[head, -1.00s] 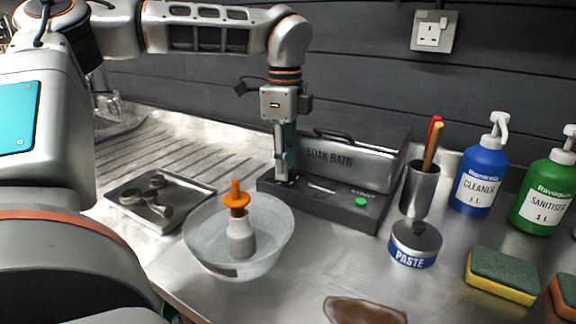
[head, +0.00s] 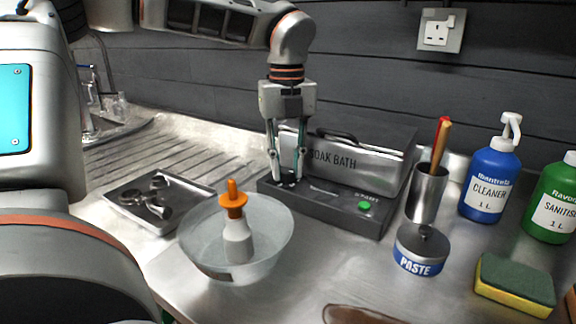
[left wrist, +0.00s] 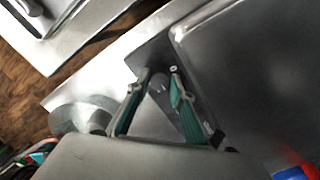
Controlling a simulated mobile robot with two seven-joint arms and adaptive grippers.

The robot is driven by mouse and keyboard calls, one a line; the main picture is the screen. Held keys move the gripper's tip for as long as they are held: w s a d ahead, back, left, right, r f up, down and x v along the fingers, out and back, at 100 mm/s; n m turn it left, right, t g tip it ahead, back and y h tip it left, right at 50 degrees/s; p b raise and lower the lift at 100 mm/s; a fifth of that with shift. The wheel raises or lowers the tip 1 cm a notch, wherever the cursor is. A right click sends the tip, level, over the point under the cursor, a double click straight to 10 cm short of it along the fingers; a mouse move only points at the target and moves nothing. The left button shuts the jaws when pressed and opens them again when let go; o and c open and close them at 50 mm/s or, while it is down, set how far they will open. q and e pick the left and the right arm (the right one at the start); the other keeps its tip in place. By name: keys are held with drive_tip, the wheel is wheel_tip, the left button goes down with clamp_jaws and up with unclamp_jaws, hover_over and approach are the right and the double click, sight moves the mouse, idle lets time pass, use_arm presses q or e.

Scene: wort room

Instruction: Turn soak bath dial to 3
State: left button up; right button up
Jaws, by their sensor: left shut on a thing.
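The soak bath (head: 335,207) is a dark grey base with a closed silver lid marked SOAK BATH (head: 350,170) and a green START button (head: 364,205). Its dial (head: 288,181) is a small dark knob at the left end of the base's front ledge, mostly hidden by the fingers. My left gripper (head: 287,174) points straight down there, one finger on each side of the dial, shut on it. In the left wrist view the dial (left wrist: 160,84) shows dimly between the two green-padded fingers. I cannot read the dial's numbers or pointer. My right gripper is not in view.
A clear bowl (head: 272,262) with an orange-topped thing stands in front of the bath. A metal tray (head: 120,197) of small parts is at left. A steel cup (head: 427,195), paste tin (head: 419,250), cleaner bottle (head: 488,185), sanitiser bottle (head: 555,205) and sponge (head: 514,283) stand at right.

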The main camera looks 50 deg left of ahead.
use_arm(q)
drive_tip(key=m, duration=0.4)
drive_tip(key=shift+m, duration=0.3)
drive_tip(key=m, duration=0.4)
drive_tip(key=shift+m, duration=0.3)
drive_tip(key=m, duration=0.4)
drive_tip(key=shift+m, duration=0.3)
drive_tip(key=shift+m+p, duration=0.45)
drive_tip(key=shift+m, duration=1.75)
drive_tip(key=shift+f, duration=0.1)
drive_tip(key=o, duration=1.1)
